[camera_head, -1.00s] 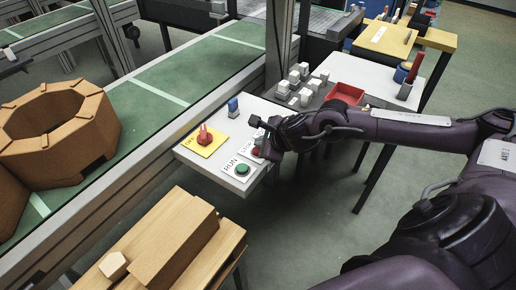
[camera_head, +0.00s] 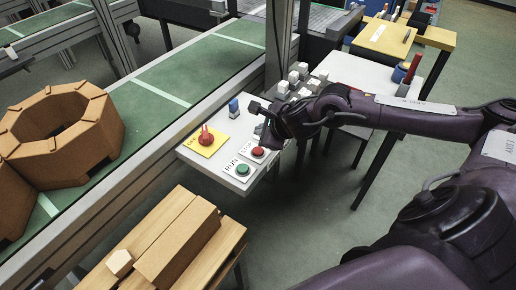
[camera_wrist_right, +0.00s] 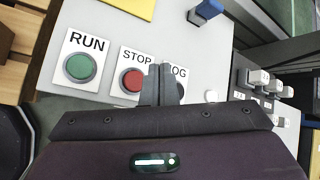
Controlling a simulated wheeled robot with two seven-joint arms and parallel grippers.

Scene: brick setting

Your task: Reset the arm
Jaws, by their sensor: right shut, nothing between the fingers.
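My right arm comes in from the right in the head view. Its gripper (camera_head: 262,122) is over the near right part of the white control panel (camera_head: 216,168), above and beside the red STOP button (camera_head: 258,152). In the right wrist view the gripper's fingers (camera_wrist_right: 161,85) are closed together with nothing between them. They cover part of a label next to the red STOP button (camera_wrist_right: 132,80). The green RUN button (camera_wrist_right: 79,67) is left of it, and is also in the head view (camera_head: 242,170). My left gripper is out of view.
A red knob (camera_head: 206,138) on a yellow plate and a blue switch (camera_head: 234,107) stand on the panel. A conveyor (camera_head: 150,98) with an octagonal brick ring (camera_head: 62,130) runs along the left. A wooden stand (camera_head: 165,240) holds bricks in front. White blocks (camera_head: 298,76) are behind.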

